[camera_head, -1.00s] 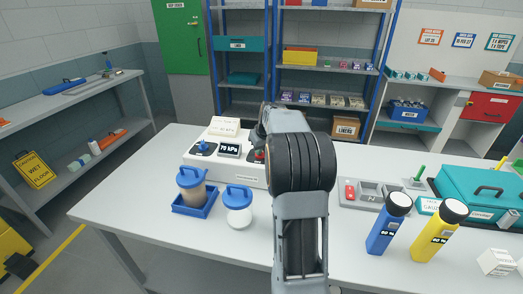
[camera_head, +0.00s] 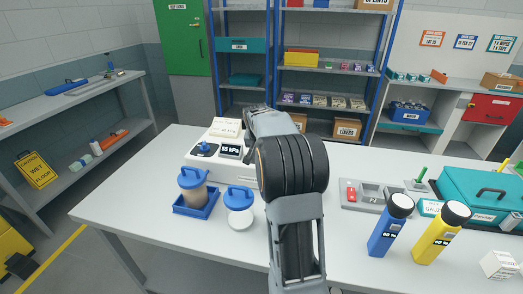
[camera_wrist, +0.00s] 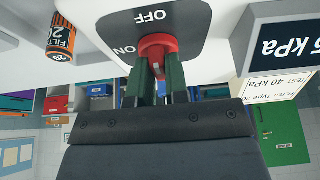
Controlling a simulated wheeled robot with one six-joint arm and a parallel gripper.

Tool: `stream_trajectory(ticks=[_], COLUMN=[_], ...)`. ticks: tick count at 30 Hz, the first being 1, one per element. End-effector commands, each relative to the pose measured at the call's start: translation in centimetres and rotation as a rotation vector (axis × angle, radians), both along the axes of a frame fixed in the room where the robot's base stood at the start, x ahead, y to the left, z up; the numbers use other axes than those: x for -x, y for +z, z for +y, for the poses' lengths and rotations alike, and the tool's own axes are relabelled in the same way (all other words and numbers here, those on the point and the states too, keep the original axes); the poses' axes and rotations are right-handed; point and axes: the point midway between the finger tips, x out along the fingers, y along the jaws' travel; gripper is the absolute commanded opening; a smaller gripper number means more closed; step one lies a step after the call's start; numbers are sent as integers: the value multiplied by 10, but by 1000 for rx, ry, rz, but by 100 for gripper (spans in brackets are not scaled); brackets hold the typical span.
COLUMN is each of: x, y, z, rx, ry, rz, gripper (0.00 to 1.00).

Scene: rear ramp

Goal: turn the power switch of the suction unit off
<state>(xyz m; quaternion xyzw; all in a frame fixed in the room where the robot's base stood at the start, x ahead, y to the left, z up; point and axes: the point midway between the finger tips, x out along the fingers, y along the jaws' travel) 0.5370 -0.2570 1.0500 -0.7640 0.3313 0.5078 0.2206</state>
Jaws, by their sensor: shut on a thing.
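The suction unit (camera_head: 197,164) is a white box at the back left of the table, with a lit display (camera_head: 230,151) and a blue knob (camera_head: 204,147). My arm hides its right side. In the wrist view, which is upside down, the red power switch (camera_wrist: 158,44) sits on a dark plate (camera_wrist: 190,22) lettered OFF and ON. My gripper (camera_wrist: 159,76) is shut on the red switch, with its green-grey fingers on either side of it. The switch's exact pointing direction is hard to tell. The display also shows in the wrist view (camera_wrist: 285,48).
An orange filter can (camera_wrist: 62,40) is near the switch.

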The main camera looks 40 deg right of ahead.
Motion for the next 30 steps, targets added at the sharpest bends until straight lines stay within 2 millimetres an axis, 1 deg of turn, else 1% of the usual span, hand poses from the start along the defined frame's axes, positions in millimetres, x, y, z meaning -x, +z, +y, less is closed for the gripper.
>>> stream_trajectory(ticks=[1, 19, 20, 21, 27, 30], x=[2, 2, 2, 2, 3, 2], y=[-8, -8, -8, -8, -7, -7], z=[1, 1, 1, 1, 0, 0], rx=[-8, -10, -10, -10, -9, -8], ry=[-12, -44, -43, -43, -44, -43], rz=[16, 15, 16, 16, 16, 14], gripper=[0, 0, 18, 22, 40, 40])
